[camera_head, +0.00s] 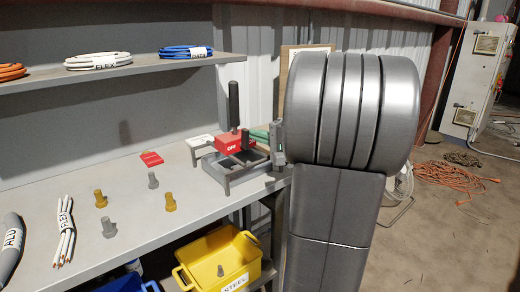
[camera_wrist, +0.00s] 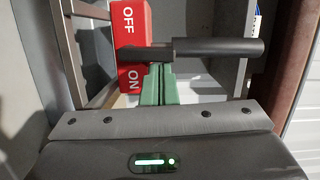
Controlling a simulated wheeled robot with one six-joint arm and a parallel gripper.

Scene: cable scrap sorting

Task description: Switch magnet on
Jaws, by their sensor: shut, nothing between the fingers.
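The magnet switch is a red block (camera_head: 229,145) with a black lever (camera_head: 233,104) that stands upright in the head view, where the word OFF shows. In the wrist view the red block (camera_wrist: 130,18) carries OFF at the top and ON at the bottom, with the black lever (camera_wrist: 218,47) crossing between them. My gripper (camera_head: 258,134) is at the block's right side, its green fingers shut and empty. In the wrist view the gripper's tips (camera_wrist: 158,68) are right by the lever's base; I cannot tell whether they touch it.
The switch sits over a grey metal frame (camera_head: 211,174) on the bench (camera_head: 140,222). Several bolts and a bundle of white cables (camera_head: 64,232) lie to the left. A yellow bin (camera_head: 198,273) labelled STEEL is below the bench edge. A shelf (camera_head: 110,73) with cable coils runs behind.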

